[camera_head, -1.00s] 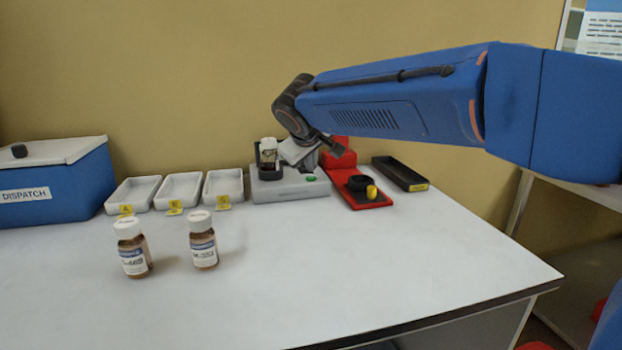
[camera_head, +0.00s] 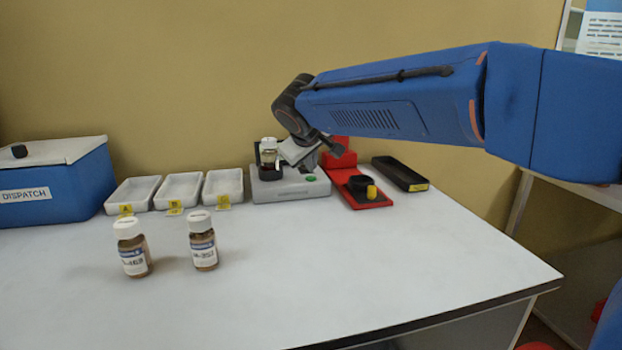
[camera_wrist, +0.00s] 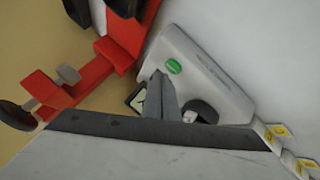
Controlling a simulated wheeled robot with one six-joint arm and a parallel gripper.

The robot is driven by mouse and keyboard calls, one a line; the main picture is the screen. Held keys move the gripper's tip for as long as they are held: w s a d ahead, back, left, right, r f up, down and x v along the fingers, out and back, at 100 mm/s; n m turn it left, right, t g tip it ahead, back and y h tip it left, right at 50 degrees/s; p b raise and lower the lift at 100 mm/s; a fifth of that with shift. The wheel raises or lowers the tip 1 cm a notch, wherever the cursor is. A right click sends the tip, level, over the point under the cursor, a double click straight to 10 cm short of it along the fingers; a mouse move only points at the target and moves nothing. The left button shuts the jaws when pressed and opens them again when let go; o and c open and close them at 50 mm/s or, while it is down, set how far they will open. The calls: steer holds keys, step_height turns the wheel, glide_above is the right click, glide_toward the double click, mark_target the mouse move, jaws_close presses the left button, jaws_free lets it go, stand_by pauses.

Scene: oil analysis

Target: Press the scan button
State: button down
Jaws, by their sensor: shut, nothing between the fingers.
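The scan button (camera_head: 311,178) is a green disc on the pale grey analyser (camera_head: 290,190) at the back of the table. In the wrist view the button (camera_wrist: 174,66) sits near one end of the analyser's top (camera_wrist: 208,72). My gripper (camera_wrist: 160,76) is shut and empty, its fingertips close beside the button in that picture. I cannot tell whether they touch it. In the head view my gripper is over the analyser, its fingertips hard to make out. A white-capped vial (camera_head: 269,155) stands in the analyser's dark holder.
A red stand (camera_head: 370,203) with a black ring and yellow knob is just right of the analyser, beside a black tray (camera_head: 400,174). White trays (camera_head: 223,186) and a blue dispatch box (camera_head: 55,190) are left. Two vials (camera_head: 203,242) (camera_head: 132,250) stand in front. The right front table is clear.

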mark_target(311, 181)
steer(key=shift+f, duration=0.2)
steer(key=shift+f, duration=0.2)
steer(key=shift+f, duration=0.4)
stand_by(1.0)
steer(key=shift+r, duration=0.8)
steer(key=shift+r, duration=2.5)
steer(key=shift+s, duration=0.1)
